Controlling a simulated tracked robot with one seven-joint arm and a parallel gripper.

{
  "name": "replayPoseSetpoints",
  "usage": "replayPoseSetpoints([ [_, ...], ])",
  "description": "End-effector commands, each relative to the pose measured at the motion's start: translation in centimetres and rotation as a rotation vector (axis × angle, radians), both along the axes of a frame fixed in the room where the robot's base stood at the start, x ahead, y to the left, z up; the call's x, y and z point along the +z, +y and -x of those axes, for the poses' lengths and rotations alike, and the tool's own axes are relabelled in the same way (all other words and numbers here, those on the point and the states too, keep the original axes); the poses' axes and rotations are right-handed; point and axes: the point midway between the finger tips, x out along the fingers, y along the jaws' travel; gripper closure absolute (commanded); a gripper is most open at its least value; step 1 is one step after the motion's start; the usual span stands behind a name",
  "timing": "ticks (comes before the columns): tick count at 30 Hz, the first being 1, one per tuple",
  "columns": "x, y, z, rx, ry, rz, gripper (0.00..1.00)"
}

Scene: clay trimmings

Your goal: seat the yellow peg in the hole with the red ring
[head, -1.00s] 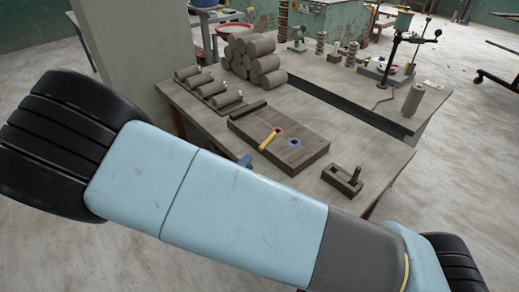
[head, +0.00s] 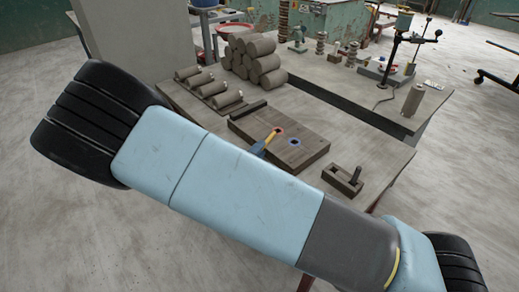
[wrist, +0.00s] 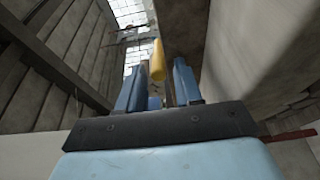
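The yellow peg (head: 270,138) shows as a slanted bar over the dark wooden block (head: 310,153), its upper end close to the red ring (head: 278,130). I cannot tell whether it rests on the block. My gripper (head: 259,148), a small blue tip beyond my arm, overlaps the peg's lower end. In the wrist view the peg (wrist: 158,60) stands between my two blue fingers (wrist: 157,75), with a gap visible on its right side. The fingers look apart and not closed on it. The hole in the red ring is partly hidden by the peg.
A hole with a blue ring (head: 295,141) lies right of the red one. A dark wooden tool (head: 343,180) sits at the table's right front. Clay cylinders (head: 252,57) are stacked at the back left. My arm hides the table's front left.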

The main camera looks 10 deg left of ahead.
Motion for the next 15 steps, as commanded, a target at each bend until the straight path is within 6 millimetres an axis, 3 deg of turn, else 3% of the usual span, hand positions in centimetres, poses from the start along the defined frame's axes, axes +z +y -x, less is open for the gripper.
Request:
replayPoseSetpoints([
  [4, 0.02, -0.01, -0.02, 0.000, 0.000, 0.000, 0.66],
  [15, 0.03, -0.02, -0.02, -0.001, -0.001, 0.000, 0.84],
])
